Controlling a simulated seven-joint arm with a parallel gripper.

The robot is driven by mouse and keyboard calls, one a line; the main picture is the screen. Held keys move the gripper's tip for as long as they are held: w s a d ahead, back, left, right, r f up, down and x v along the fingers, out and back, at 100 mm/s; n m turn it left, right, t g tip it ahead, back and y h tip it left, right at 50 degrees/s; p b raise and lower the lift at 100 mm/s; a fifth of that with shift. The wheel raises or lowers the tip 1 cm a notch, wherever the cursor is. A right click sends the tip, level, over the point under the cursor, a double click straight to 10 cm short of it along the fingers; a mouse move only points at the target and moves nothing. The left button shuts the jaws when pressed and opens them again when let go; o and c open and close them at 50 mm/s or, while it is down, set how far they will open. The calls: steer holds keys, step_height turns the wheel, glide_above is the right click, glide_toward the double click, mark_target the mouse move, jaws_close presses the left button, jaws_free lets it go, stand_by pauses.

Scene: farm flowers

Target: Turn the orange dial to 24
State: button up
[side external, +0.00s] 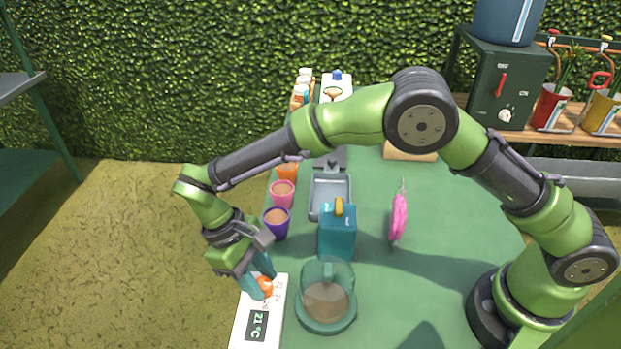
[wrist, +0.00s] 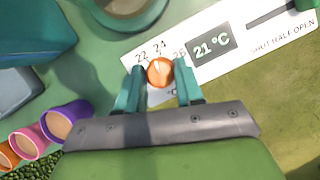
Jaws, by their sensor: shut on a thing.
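The orange dial (wrist: 160,72) sits on a white control panel (wrist: 228,28) with the numbers 22 and 24 printed around it; another number is partly hidden by a finger. The dial's pale pointer line points up, close to the 24. The panel's display (wrist: 211,44) reads 21°C. My gripper (wrist: 160,80) is shut on the dial, one teal finger on each side of it. In the side view the dial (side external: 265,285) shows between the fingers of my gripper (side external: 262,283) at the table's near left edge.
A glass jar (side external: 327,297) on a green base stands right of the panel. A teal box (side external: 338,232), purple pot (side external: 276,222), pink pot (side external: 283,193), grey tray (side external: 329,194) and pink upright item (side external: 399,217) stand further back. A slider (wrist: 280,14) is on the panel.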

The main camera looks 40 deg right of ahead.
steer(key=shift+r+m+y, duration=0.1)
steer(key=shift+m+y, duration=0.4)
steer(key=shift+m, duration=0.7)
steer(key=o, duration=1)
steer(key=shift+d, duration=0.1)
steer(key=v, duration=1.6)
steer(key=shift+w+r, duration=0.3)
steer(key=shift+w, duration=0.1)
